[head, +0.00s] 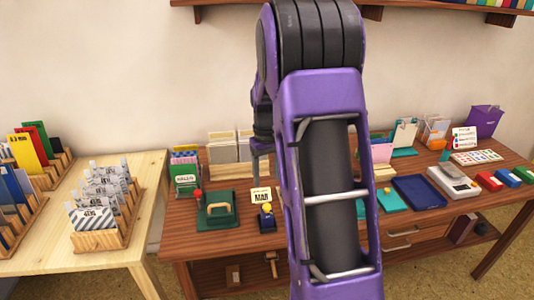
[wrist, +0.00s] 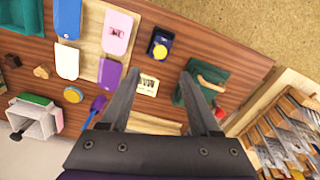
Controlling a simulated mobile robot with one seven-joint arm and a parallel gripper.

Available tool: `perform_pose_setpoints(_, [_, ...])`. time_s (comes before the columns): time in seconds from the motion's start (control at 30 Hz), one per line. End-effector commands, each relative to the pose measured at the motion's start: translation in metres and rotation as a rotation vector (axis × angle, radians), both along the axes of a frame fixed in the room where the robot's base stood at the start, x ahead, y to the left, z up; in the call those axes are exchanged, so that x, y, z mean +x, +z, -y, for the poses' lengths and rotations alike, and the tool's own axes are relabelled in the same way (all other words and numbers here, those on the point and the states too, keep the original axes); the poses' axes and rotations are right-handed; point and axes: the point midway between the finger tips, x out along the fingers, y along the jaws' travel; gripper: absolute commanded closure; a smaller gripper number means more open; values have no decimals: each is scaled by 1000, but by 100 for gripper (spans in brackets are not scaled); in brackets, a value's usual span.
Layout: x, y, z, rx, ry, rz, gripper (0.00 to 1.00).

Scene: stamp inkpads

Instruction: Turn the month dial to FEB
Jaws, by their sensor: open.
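The month dial is a small dark blue block with a yellow knob (head: 266,212), on the dark wood table in the head view. A cream card (head: 261,194) with dark lettering that seems to read MAR stands just behind it. In the wrist view the dial (wrist: 161,46) lies ahead of the fingertips, with the card (wrist: 147,86) nearer to them. My gripper (wrist: 158,76) is open and empty, above the table and apart from the dial. In the head view my gripper (head: 258,160) is partly hidden behind my arm. The dial's setting is too small to read.
A green stamp press (head: 217,210) with a red knob stands left of the dial. Card holders (head: 228,148) stand behind. My arm hides the table just right of the dial; beyond it are a teal pad (head: 392,200) and a blue tray (head: 419,192).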

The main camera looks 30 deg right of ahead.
Motion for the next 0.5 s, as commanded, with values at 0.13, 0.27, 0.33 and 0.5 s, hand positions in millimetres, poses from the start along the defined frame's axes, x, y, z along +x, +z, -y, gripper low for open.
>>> perform_pose_setpoints(0.13, [0, 35, 0, -1, 1, 2, 37])
perform_pose_setpoints(0.27, [0, 56, 0, -1, 1, 1, 37])
perform_pose_setpoints(0.33, [0, 62, 0, -1, 1, -1, 37])
perform_pose_setpoints(0.5, [0, 70, 0, 0, 1, -1, 37])
